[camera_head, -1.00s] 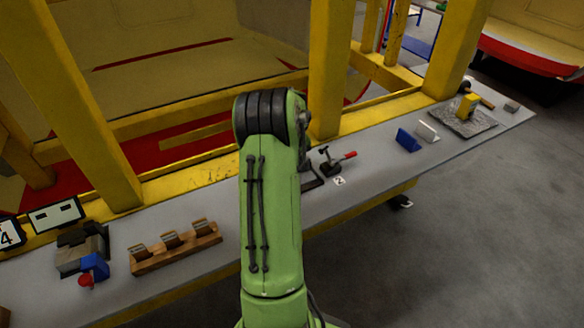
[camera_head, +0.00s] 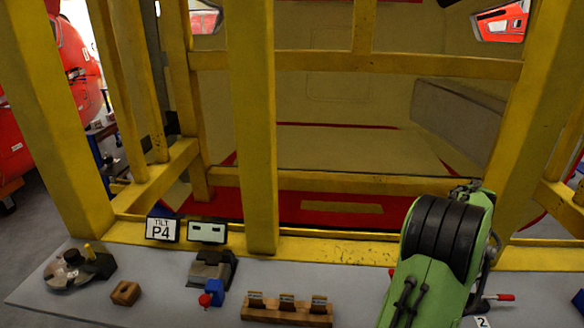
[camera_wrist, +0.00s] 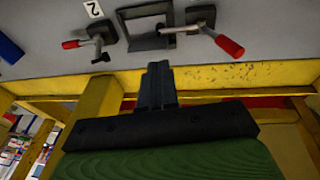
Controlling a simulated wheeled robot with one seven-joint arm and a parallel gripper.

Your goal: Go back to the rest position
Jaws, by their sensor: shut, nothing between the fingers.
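My gripper (camera_wrist: 158,90) shows in the wrist view as dark fingers pressed together, with nothing between them. It points towards the yellow beam and the grey bench edge. A dark clamp fixture lies beyond the fingertips, apart from them in the picture. In the head view my green arm stands at the lower right, and the gripper itself is hidden behind it.
The grey bench (camera_head: 150,305) holds a wooden rack (camera_head: 262,313), a dark vise-like block (camera_head: 213,266), a wooden block (camera_head: 125,293) and a disc fixture (camera_head: 70,272). A P4 sign (camera_head: 163,227) stands behind. Red-handled clamps (camera_wrist: 228,46) lie near my gripper. Yellow posts (camera_head: 250,120) rise behind the bench.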

